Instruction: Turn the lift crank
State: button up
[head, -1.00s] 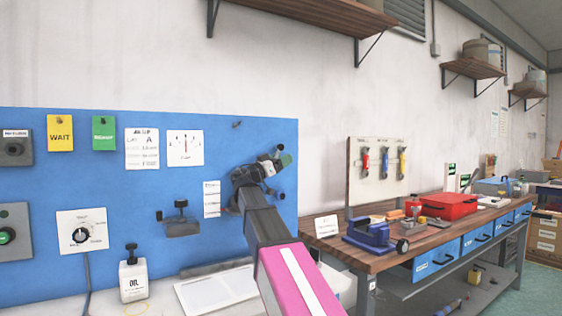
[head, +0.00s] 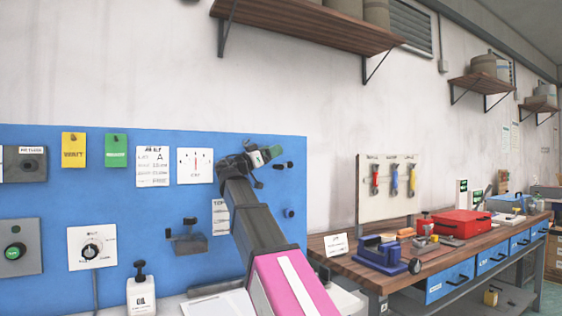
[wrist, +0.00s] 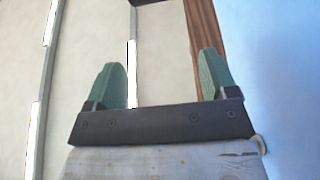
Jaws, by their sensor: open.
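A grey bracket with a dark knob on top (head: 187,238) sticks out from the blue board (head: 130,240); it may be the lift crank, but I cannot tell for sure. My gripper (head: 272,153) is up at the right part of the board, above and to the right of that bracket and apart from it. Dark pegs (head: 290,213) show on the board near my gripper. In the wrist view my gripper (wrist: 162,78) has its two green fingers spread wide, with nothing between them.
A dial plate (head: 92,248) and a green-button box (head: 14,250) are on the board's left. A black-topped bottle (head: 141,292) stands below. A workbench (head: 440,255) with a blue vise (head: 380,255) and a red case (head: 461,224) is at right. A wooden shelf (head: 310,22) hangs above.

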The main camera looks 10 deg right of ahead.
jog(key=shift+s+a+r, duration=0.3)
jog(key=shift+a+r, duration=0.1)
jog(key=shift+a, duration=0.25)
jog(key=shift+s+a+r, duration=0.3)
jog(key=shift+a+r, duration=0.05)
jog(key=shift+a, duration=0.25)
notch_tip(320, 180, down, 6)
jog(key=w+a+g+y, duration=0.1)
jog(key=w+a+y, duration=0.1)
jog(key=a+y, duration=0.15)
jog(key=f+x, duration=0.1)
jog(key=x, duration=1)
jog(key=shift+s+d+y, duration=0.25)
jog(key=shift+s+y, duration=0.1)
jog(key=shift+f, duration=0.15)
jog(key=c, duration=1.1)
